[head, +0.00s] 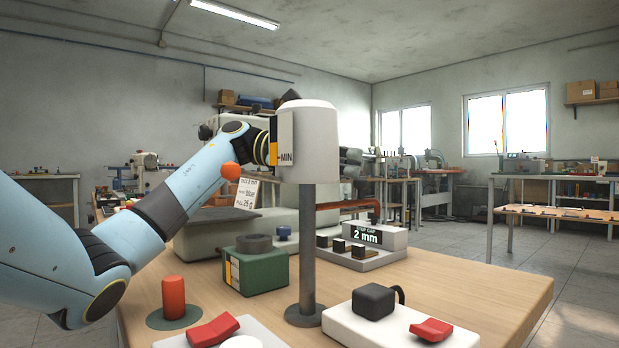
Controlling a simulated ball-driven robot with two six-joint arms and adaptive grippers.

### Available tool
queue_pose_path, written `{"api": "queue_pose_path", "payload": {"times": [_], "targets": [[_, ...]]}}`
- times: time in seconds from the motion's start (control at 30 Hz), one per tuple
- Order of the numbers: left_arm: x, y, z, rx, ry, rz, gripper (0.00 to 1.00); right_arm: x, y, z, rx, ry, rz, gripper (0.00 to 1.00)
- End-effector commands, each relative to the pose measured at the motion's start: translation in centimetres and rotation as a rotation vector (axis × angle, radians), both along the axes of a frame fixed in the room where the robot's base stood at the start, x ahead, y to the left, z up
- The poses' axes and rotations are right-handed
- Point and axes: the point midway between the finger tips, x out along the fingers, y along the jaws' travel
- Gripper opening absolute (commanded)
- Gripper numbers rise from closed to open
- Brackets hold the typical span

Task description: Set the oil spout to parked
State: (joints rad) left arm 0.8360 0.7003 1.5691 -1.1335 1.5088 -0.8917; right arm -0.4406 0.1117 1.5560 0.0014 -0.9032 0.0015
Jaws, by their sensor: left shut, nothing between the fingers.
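A copper-brown curved pipe (347,205), which looks like the oil spout, reaches right behind the post and bends down at its right end. Its left end is hidden, and I cannot read its set position. A white oil reservoir (318,140) marked MIN stands in front on a grey post (307,245). My left arm reaches in from the left, its wrist beside the reservoir's left side. The reservoir covers most of my left gripper (290,97); a dark part shows above it. The gripper is shut and empty; no contact with the pipe is visible. My right gripper is out of view.
The wooden bench top (470,285) is bare at the right. On it stand a green box (262,274), a red cylinder (173,297), a block marked 2 mm (372,236), and a white base with a black knob (373,301) and red rocker (431,330).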

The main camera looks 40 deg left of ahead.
Motion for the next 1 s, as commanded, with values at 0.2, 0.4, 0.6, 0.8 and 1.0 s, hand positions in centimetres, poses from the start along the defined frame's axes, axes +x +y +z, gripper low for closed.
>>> {"api": "queue_pose_path", "payload": {"times": [0.2, 0.4, 0.6, 0.8, 1.0], "targets": [[0.0, 0.1, 4.5, 0.000, -0.004, 0.000, 0.00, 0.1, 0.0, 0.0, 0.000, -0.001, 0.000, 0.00], [0.0, 0.1, 6.9, 0.000, -0.001, 0.001, 0.00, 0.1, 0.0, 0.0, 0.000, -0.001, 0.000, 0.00], [0.0, 0.1, 7.5, 0.001, 0.001, 0.002, 0.00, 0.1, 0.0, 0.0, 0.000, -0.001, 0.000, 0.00], [0.0, 0.1, 7.4, 0.001, 0.001, 0.002, 0.00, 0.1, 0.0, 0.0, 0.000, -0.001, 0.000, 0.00], [0.0, 0.1, 7.4, 0.001, 0.000, 0.002, 0.00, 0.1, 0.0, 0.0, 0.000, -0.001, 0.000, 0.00]]}}
